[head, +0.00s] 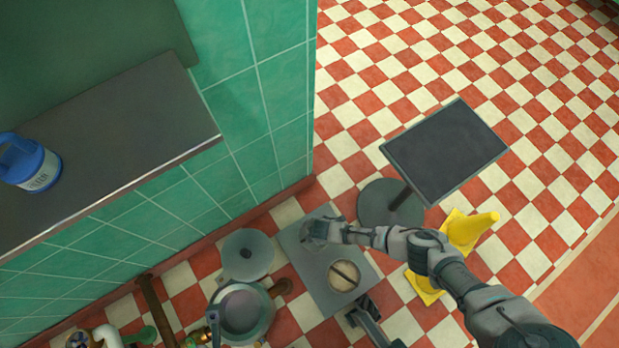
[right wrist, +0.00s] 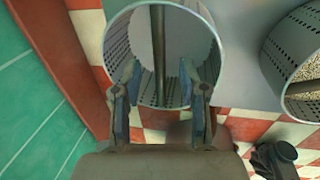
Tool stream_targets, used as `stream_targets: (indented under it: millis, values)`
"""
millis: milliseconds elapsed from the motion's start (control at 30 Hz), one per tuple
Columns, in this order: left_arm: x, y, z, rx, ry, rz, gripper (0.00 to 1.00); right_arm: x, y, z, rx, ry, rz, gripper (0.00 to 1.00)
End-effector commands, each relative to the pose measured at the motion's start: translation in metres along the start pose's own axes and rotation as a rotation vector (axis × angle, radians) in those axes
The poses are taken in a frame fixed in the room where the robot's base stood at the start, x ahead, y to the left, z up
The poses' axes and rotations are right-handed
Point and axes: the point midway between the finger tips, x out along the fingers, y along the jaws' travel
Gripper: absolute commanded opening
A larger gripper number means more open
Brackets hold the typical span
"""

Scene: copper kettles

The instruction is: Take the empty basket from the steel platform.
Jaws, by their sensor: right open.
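The empty basket (right wrist: 205,30) is a perforated grey metal cylinder with a bar (right wrist: 158,45) across its mouth. It stands upright on the grey steel platform (right wrist: 247,95). In the head view the basket (head: 314,243) is partly hidden by my right gripper (head: 334,231), which is over its rim. In the right wrist view my right gripper (right wrist: 158,88) is open, with its fingers apart on either side of the bar's near end. Whether they touch it I cannot tell. The platform (head: 305,270) also shows in the head view. I do not see my left gripper.
A second basket (right wrist: 275,65) with pale grain (head: 345,270) stands close beside the empty one. A dark stand (head: 445,150) and a yellow cone (head: 470,230) are to the right. A tiled wall (head: 245,140) is left. A dark jointed thing (head: 367,318) is below the platform.

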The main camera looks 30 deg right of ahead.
Motion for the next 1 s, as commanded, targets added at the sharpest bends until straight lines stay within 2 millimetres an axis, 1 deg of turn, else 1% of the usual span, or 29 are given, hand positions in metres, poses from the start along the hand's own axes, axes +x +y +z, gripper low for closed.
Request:
stream_targets:
  millis: [33, 100, 367, 400, 467, 500, 567, 900, 1000]
  values:
    - [-0.0053, -0.0005, 0.0046, 0.0, 0.005, 0.001, 0.52, 0.0149, -0.0071, -0.0005, 0.001, 0.0, -0.011, 0.42]
    - [-0.0028, 0.0002, 0.0036, 0.001, 0.021, 0.006, 0.52, 0.0192, -0.0049, 0.0, 0.001, 0.0, -0.008, 0.42]
    - [0.0028, 0.0016, 0.0006, 0.003, 0.035, 0.013, 0.52, 0.017, 0.0007, 0.0003, 0.002, 0.0, 0.002, 0.42]
    - [0.0028, 0.0016, 0.0006, 0.003, 0.035, 0.012, 0.52, 0.017, 0.0007, 0.0003, 0.002, 0.0, 0.002, 0.4]
    - [0.0028, 0.0016, 0.0003, 0.001, 0.036, 0.012, 0.52, 0.017, 0.0006, 0.0002, 0.002, 0.0, 0.001, 0.25]
    - [0.0021, 0.0, 0.003, 0.001, 0.033, 0.01, 0.52, 0.0171, 0.0005, 0.0002, 0.002, 0.0, 0.001, 0.15]
    - [0.0015, -0.001, 0.0051, 0.002, 0.03, 0.01, 0.52, 0.0172, 0.0004, 0.0002, 0.002, 0.0, 0.001, 0.0]
    - [0.0016, -0.001, 0.0047, 0.002, 0.031, 0.01, 0.52, 0.0172, 0.0004, 0.0, 0.001, 0.0, 0.001, 0.0]
    - [0.0044, -0.0007, 0.0025, 0.002, 0.036, 0.011, 0.52, 0.0139, 0.0017, 0.0, 0.001, 0.0, 0.002, 0.0]
